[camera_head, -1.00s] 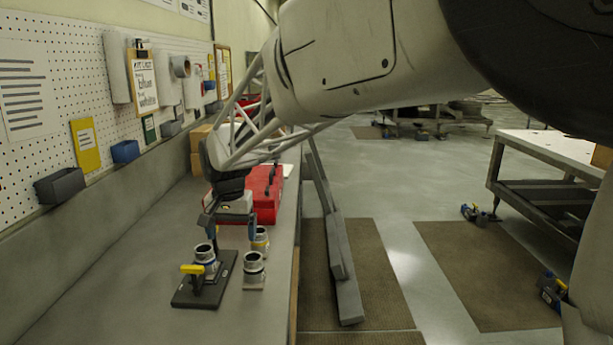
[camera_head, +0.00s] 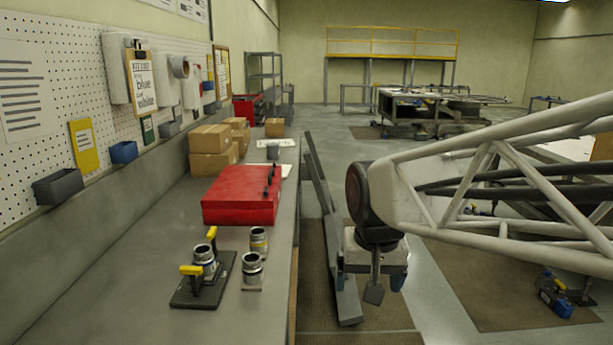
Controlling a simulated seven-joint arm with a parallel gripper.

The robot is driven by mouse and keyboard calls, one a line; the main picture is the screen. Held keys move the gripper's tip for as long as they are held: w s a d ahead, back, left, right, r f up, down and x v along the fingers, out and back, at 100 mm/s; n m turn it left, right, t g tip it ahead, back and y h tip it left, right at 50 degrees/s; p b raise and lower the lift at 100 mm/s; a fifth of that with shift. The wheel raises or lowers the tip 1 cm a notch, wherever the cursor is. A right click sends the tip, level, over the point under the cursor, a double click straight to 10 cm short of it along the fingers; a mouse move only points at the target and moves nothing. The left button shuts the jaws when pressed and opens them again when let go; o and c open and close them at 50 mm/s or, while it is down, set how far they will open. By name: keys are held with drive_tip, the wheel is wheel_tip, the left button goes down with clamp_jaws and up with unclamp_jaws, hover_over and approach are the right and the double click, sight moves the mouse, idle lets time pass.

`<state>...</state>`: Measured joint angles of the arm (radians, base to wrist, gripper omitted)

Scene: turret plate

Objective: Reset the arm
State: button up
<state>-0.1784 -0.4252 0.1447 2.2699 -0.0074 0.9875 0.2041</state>
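My gripper (camera_head: 369,287) hangs from the arm at the right of the bench, past its edge and over the floor. Its fingers point down and stand apart, with a grey flared piece showing between them; I cannot tell what that piece is. The dark plate (camera_head: 187,299) lies on the bench, with a metal ring fitting (camera_head: 204,256) and yellow-handled clamps (camera_head: 191,270) on it. Two more ring fittings, one beside the plate (camera_head: 252,270) and one farther back (camera_head: 258,241), stand to its right. My gripper is clear of them all.
A red toolbox (camera_head: 240,196) stands behind the fittings, with cardboard boxes (camera_head: 209,150) farther back. A pegboard (camera_head: 60,60) lines the left wall. Long grey beams (camera_head: 344,290) stand or lie beside the bench. The front of the bench (camera_head: 110,315) is clear.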

drive_tip(key=s+d+f, duration=0.2)
drive_tip(key=s+d, duration=0.2)
drive_tip(key=s, duration=0.2)
drive_tip(key=s+d+f, duration=0.2)
drive_tip(key=s+d, duration=0.2)
drive_tip(key=s, duration=0.3)
drive_tip(key=shift+f+t, duration=0.35)
drive_tip(key=shift+t, duration=0.05)
drive_tip(key=shift+c, duration=0.4)
